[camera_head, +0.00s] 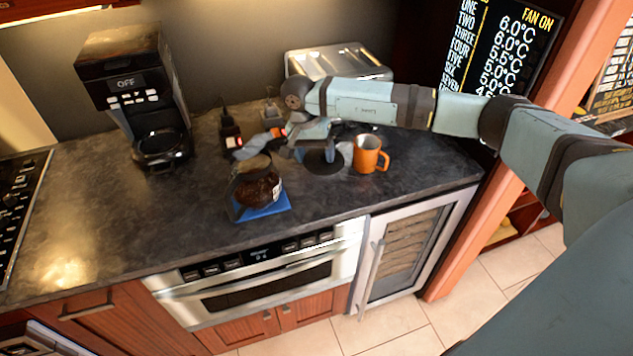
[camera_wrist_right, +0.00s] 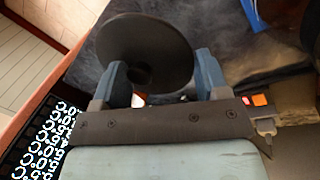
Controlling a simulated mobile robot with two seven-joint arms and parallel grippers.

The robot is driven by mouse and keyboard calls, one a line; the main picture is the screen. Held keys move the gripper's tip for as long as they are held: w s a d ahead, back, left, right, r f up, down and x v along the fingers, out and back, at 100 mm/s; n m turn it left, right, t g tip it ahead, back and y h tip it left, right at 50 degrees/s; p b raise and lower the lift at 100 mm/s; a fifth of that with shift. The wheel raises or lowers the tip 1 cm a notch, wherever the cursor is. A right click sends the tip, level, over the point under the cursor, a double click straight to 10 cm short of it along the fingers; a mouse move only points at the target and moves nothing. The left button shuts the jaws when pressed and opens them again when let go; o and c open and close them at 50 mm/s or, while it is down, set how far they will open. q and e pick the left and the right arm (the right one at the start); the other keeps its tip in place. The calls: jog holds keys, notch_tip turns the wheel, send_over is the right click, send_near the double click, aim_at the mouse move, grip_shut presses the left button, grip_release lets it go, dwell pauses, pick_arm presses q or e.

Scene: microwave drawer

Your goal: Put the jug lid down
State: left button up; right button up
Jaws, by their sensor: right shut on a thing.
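The jug lid is a dark round disc (camera_head: 324,166) with a knob, over the counter between the jug and the orange mug. My right gripper (camera_head: 318,150) is shut on the lid's knob. In the right wrist view the lid (camera_wrist_right: 148,42) sits between the two blue fingers (camera_wrist_right: 160,82), knob toward the gripper. I cannot tell whether the disc touches the counter. The glass jug (camera_head: 257,188), with dark contents, stands uncovered on a blue mat (camera_head: 262,213) left of the lid. My left gripper is not in view.
An orange mug (camera_head: 369,155) stands just right of the lid. A coffee maker (camera_head: 130,85) is at the back left and a silver toaster (camera_head: 340,60) at the back. The dark counter (camera_head: 110,230) is clear at front left and has bare room right of the mug.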

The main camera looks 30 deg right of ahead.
send_over(318, 196)
jog(key=f, duration=0.3)
jog(key=f+p, duration=0.1)
jog(key=f, duration=0.1)
jog(key=shift+w+a+f, duration=0.25)
jog(key=shift+w+f, duration=0.05)
jog(key=shift+f, duration=0.6)
jog(key=x, duration=0.4)
jog(key=shift+w+a+f+p, duration=0.2)
jog(key=shift+w+a+p, duration=0.05)
jog(key=shift+w+p, duration=0.1)
jog(key=shift+f+b, duration=0.6)
jog(key=shift+b, duration=0.15)
jog(key=o, duration=0.9)
jog(key=shift+s+r, duration=0.1)
jog(key=shift+s, duration=0.05)
